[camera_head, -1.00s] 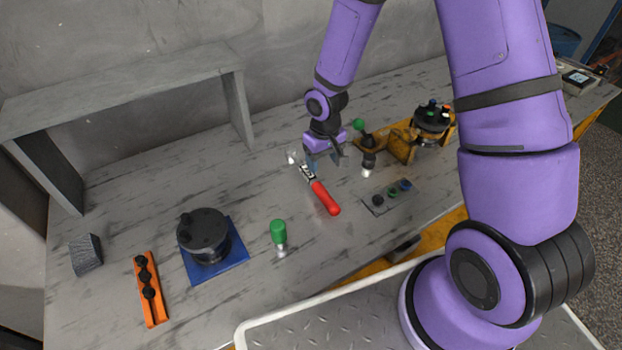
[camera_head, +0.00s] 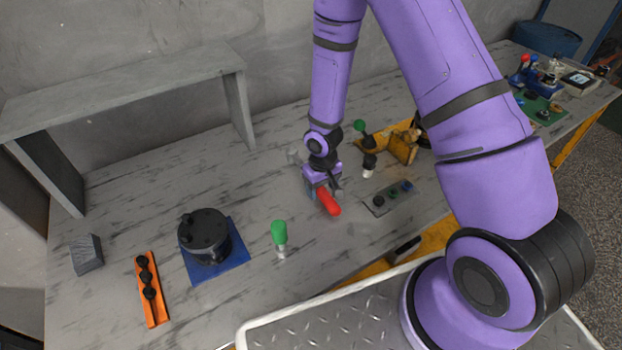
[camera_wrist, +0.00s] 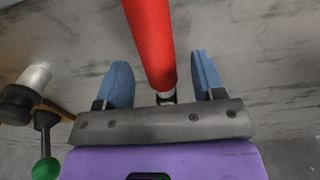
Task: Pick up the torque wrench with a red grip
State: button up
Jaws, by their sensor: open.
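The torque wrench with a red grip (camera_head: 328,202) lies on the grey table. In the head view my gripper (camera_head: 322,190) is down over its middle and hides most of the metal part. In the wrist view the red grip (camera_wrist: 150,45) runs from the top edge down between the two blue fingers of my gripper (camera_wrist: 160,82). The fingers are open, one on each side of the wrench, with a gap on both sides. The wrench's head end is mostly hidden behind my gripper.
A green-handled tool (camera_head: 279,236) stands front left of the wrench. A dark plate with knobs (camera_head: 388,198) lies to the right, near a yellow holder (camera_head: 392,146) and another green-topped tool (camera_head: 360,127). A black motor part (camera_head: 205,236) sits on a blue mat (camera_head: 232,262) at left.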

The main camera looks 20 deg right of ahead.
jog(key=shift+f, duration=0.7)
grip_shut()
